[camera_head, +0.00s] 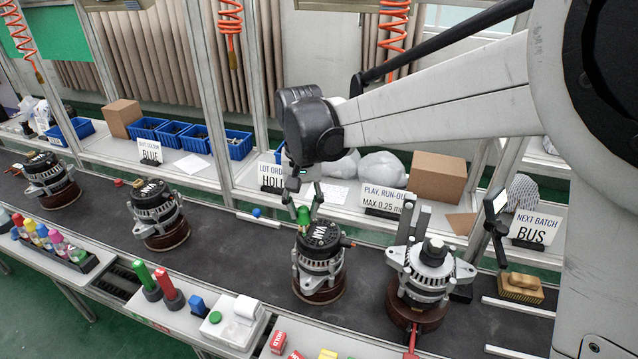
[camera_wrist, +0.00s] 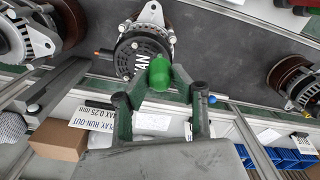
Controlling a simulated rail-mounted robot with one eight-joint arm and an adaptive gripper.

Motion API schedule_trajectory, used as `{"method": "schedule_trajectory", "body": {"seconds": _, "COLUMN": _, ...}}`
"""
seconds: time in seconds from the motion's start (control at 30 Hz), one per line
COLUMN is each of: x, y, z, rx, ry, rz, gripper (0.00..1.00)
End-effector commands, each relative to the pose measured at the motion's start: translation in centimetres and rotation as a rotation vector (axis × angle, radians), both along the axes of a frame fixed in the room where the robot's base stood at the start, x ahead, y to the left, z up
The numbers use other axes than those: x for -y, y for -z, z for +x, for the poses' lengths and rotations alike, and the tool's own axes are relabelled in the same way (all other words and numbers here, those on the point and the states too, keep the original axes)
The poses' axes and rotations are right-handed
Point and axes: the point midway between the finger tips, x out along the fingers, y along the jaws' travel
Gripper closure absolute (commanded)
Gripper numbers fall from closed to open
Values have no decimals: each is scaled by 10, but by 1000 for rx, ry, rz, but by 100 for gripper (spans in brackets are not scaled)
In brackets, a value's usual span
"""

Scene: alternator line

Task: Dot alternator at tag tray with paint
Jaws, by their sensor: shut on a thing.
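My gripper (camera_head: 303,202) is shut on a green paint bottle or marker (camera_head: 304,215), held just above a silver and black alternator (camera_head: 319,260) marked VAN. The same alternator (camera_wrist: 146,50) shows beyond the green item (camera_wrist: 159,73) in the wrist view, between the fingers of my gripper (camera_wrist: 160,98). I cannot tell whether the green tip touches the alternator. The alternator stands upright on a brown round base on the dark conveyor. Another marked alternator (camera_head: 156,210) stands to its left, and one more (camera_head: 48,180) farther left. I cannot pick out a tag tray for certain.
An alternator in a fixture (camera_head: 432,268) stands close on the right. A rack of coloured bottles (camera_head: 60,245), green and red markers (camera_head: 145,276) and a white dispenser (camera_head: 238,318) line the front bench. Blue bins (camera_head: 172,133) stand behind.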

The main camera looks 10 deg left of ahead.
Motion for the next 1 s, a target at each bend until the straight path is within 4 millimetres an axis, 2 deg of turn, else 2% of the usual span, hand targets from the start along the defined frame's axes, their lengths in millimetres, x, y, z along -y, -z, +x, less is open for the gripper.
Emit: {"method": "schedule_trajectory", "body": {"seconds": 1.0, "x": 0, "y": 9, "z": 0, "rx": 0, "ry": 0, "rz": 0, "gripper": 96}}
